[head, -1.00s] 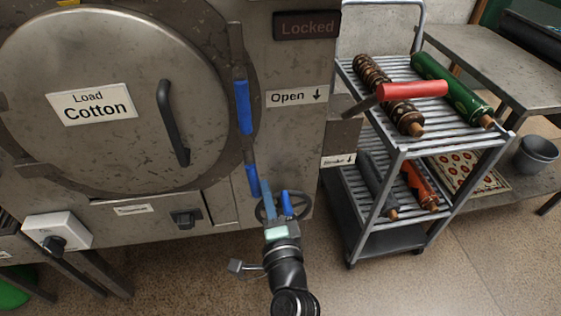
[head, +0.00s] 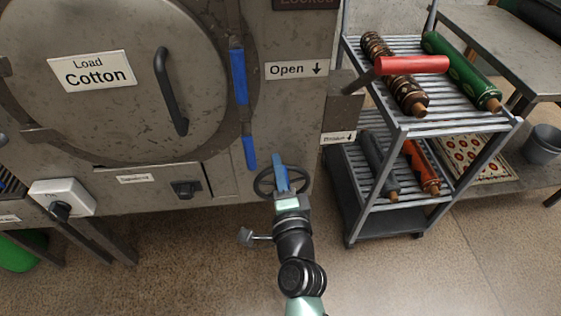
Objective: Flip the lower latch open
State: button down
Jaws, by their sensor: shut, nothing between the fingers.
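The lower latch (head: 249,153) is a blue handle on a metal bracket at the right edge of the round door, hanging nearly straight down. The upper latch (head: 239,77), a longer blue handle, is above it on the same edge. My gripper (head: 282,160) has blue fingers that are together, with nothing between them. It is to the right of and slightly below the lower latch's tip, apart from it in the picture. The fingers hide part of the hand wheel (head: 261,183) behind them. I cannot tell their exact depth from the machine front.
The round door (head: 115,115) has a black handle (head: 170,92) and a "Load Cotton" label. A red-handled lever (head: 412,65) sticks out at the right. A grey cart (head: 402,131) with several rollers stands right of the machine. Bare floor (head: 400,275) lies in front.

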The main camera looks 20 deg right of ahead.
jog(key=v, duration=1)
jog(key=shift+s+d, duration=0.2)
jog(key=shift+d, duration=0.1)
